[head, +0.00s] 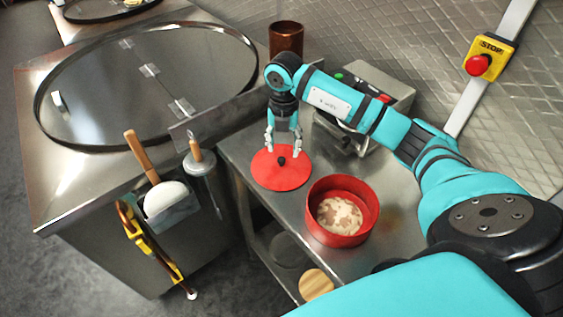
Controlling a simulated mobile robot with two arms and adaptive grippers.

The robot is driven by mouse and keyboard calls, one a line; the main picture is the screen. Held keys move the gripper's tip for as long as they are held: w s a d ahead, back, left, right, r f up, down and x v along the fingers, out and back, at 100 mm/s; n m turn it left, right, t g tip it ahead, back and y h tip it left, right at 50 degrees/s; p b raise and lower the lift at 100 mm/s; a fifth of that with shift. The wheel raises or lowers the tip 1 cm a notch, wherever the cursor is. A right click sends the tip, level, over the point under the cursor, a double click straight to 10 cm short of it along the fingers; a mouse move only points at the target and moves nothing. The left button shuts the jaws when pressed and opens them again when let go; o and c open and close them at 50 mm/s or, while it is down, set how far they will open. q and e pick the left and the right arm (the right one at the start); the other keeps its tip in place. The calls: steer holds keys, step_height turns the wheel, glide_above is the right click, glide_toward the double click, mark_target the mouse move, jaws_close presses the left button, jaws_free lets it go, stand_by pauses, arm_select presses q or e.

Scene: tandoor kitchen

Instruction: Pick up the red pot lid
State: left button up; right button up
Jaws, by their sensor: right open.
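Whether the fingers touch the lid or knob cannot be told. The pot holds a pale, brown-mottled flatbread (338,216). My left gripper does not show.
A copper cup (286,38) and a grey control box (362,105) stand behind on the steel table (236,150). A large tandoor counter (95,170) with hanging tools stands left. A yellow stop-button box (489,57) is on the wall post. Bare tabletop shows right of the pot.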

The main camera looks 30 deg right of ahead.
mark_target(281, 158)
steer(key=shift+a+f, duration=0.1)
steer(key=shift+f, duration=0.15)
steer(key=shift+a+f, duration=0.1)
steer(key=shift+f, duration=0.15)
step_height(281, 158, down, 4)
steer(key=shift+w+a+f+p, duration=0.1)
steer(key=shift+f+p, duration=0.15)
steer(key=shift+p, duration=1)
steer(key=shift+f, duration=0.15)
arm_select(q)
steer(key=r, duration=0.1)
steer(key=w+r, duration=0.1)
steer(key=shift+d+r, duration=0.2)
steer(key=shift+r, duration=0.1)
arm_select(e)
jaws_close()
